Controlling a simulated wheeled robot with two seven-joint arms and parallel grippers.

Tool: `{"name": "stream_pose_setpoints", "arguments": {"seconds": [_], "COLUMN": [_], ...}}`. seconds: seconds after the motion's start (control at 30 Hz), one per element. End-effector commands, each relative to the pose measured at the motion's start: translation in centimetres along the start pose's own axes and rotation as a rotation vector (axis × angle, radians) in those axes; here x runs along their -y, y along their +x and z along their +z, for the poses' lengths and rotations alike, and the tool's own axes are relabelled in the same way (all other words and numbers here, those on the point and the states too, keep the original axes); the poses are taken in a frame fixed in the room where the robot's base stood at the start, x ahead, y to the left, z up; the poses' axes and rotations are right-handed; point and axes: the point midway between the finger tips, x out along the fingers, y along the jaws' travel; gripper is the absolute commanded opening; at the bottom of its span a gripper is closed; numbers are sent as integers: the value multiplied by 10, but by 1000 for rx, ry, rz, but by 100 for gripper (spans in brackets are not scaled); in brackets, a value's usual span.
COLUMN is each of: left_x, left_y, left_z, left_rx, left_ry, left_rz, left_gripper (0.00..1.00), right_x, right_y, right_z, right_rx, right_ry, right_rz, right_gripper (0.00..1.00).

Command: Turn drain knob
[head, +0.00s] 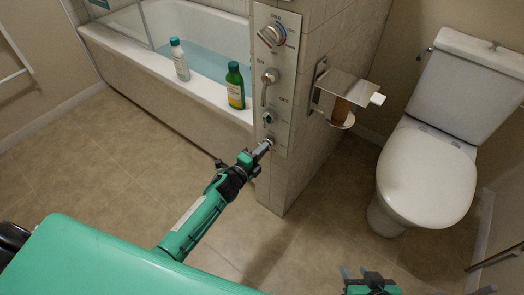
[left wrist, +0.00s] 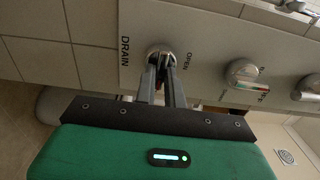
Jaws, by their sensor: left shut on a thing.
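The drain knob (left wrist: 163,54) is a small round metal knob on the panel, between the printed words DRAIN and OPEN. In the head view it sits at the bottom of the control panel (head: 285,75) on the tiled pillar, mostly hidden by my left gripper (head: 265,146). In the left wrist view my left gripper (left wrist: 164,72) has its two fingers on either side of the knob, shut on it. My right gripper (head: 354,270) is at the bottom edge of the head view, its fingers apart with nothing seen between them, away from the panel.
Other controls sit above: a small knob (head: 269,117), a lever (head: 268,84) and a red-and-blue marked dial (head: 271,36). A white bottle (head: 180,62) and a green bottle (head: 235,86) stand on the bathtub's edge (head: 135,60). A paper holder (head: 338,92) juts out right; a toilet (head: 428,175) stands beyond.

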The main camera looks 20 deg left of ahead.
Motion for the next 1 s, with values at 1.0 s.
{"name": "stream_pose_setpoints", "arguments": {"seconds": [1.0], "left_x": [-1], "left_y": [-26], "left_z": [0], "left_rx": [0], "left_ry": [2], "left_rz": [4], "left_gripper": [33], "right_x": [-2], "right_y": [-3], "right_z": [4], "right_rx": [35], "right_ry": [0], "right_rz": [7], "right_gripper": [36]}}
